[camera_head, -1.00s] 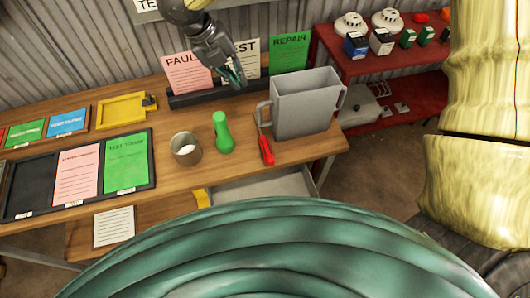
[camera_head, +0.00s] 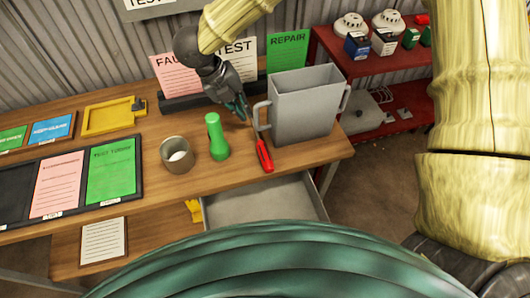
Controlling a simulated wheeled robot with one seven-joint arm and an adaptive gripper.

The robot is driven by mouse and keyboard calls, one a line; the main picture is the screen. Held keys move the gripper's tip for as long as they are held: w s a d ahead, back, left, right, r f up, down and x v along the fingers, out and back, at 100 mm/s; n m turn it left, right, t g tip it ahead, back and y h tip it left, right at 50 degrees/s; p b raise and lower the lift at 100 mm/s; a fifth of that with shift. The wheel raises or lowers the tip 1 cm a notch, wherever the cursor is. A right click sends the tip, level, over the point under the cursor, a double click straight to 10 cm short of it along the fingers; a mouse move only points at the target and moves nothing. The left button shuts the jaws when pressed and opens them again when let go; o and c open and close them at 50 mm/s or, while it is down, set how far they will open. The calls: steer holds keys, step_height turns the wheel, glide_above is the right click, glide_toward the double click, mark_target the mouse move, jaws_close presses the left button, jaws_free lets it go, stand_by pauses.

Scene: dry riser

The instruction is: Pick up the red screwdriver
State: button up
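The red screwdriver (camera_head: 264,156) lies on the wooden bench near its front edge, just left of the grey bin. My gripper (camera_head: 239,108) hangs above the bench, behind the screwdriver and slightly to its left, apart from it. Its dark fingers point down and toward the front. I see nothing held between them, but they are too small to tell how far apart they are.
The grey two-handled bin (camera_head: 303,107) stands close on the right of the screwdriver. A green torch-like object (camera_head: 216,138) and a metal cup (camera_head: 177,155) stand to the left. An open drawer (camera_head: 264,200) is below the bench edge. Card holders stand behind.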

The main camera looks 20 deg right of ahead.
mark_target(252, 121)
steer(key=shift+p+x, duration=0.65)
steer(key=shift+x, duration=2.1)
jaws_close()
